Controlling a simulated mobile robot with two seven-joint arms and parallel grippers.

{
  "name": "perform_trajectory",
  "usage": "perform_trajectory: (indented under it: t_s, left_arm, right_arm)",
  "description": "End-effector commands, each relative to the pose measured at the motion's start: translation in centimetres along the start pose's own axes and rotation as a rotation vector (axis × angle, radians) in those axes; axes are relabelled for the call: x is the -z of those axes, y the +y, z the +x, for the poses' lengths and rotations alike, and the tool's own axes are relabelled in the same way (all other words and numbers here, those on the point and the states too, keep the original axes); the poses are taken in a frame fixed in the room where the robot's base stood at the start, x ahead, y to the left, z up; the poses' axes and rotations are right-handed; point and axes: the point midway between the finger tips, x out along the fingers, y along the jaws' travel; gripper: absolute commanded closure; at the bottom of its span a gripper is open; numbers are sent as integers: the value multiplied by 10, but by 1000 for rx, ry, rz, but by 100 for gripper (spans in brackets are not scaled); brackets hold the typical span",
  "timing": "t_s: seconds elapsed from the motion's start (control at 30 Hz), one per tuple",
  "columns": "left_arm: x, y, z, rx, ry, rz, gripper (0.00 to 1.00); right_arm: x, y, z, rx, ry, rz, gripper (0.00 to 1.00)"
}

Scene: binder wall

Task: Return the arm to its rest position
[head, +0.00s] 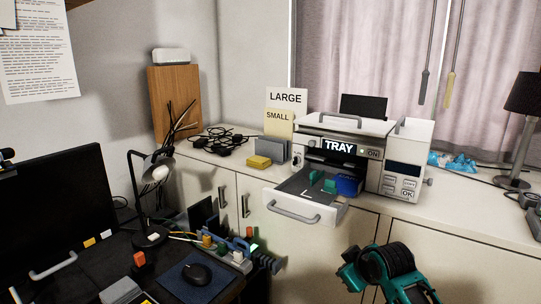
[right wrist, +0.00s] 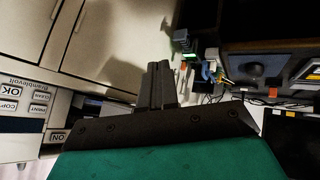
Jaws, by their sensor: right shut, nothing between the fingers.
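My right arm, teal and black, comes in at the bottom right of the head view, in front of the cabinet doors and below the machine. In the right wrist view my right gripper (right wrist: 160,70) has its dark fingers together with nothing between them. It is apart from the cabinet and desk. My left arm and gripper are in no view. The white machine (head: 408,160) with a TRAY display stands on the cabinet top. Its drawer (head: 300,212) is pulled out, with green and blue pieces inside.
The desk (head: 190,287) at the lower left holds a monitor (head: 60,210), a lamp (head: 155,165), a mouse (head: 197,274) and cluttered small parts. Black cables (head: 215,138), a yellow block (head: 258,162) and a table lamp (head: 525,100) stand on the cabinet top. The open drawer juts forward above my right arm.

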Motion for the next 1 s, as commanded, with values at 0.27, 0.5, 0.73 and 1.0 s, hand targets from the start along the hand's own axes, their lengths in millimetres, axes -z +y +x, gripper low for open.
perform_trajectory:
  t_s: [0.27,0.5,0.73,1.0]
  left_arm:
    - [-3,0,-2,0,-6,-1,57]
    - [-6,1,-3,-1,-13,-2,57]
    - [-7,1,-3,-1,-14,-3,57]
    - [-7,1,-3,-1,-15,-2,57]
  right_arm:
    - [-113,-87,8,-7,78,187,100]
    - [-194,-149,-28,-24,147,336,100]
    - [-236,-182,-69,-36,198,429,100]
    - [-244,-189,-82,-40,216,452,100]
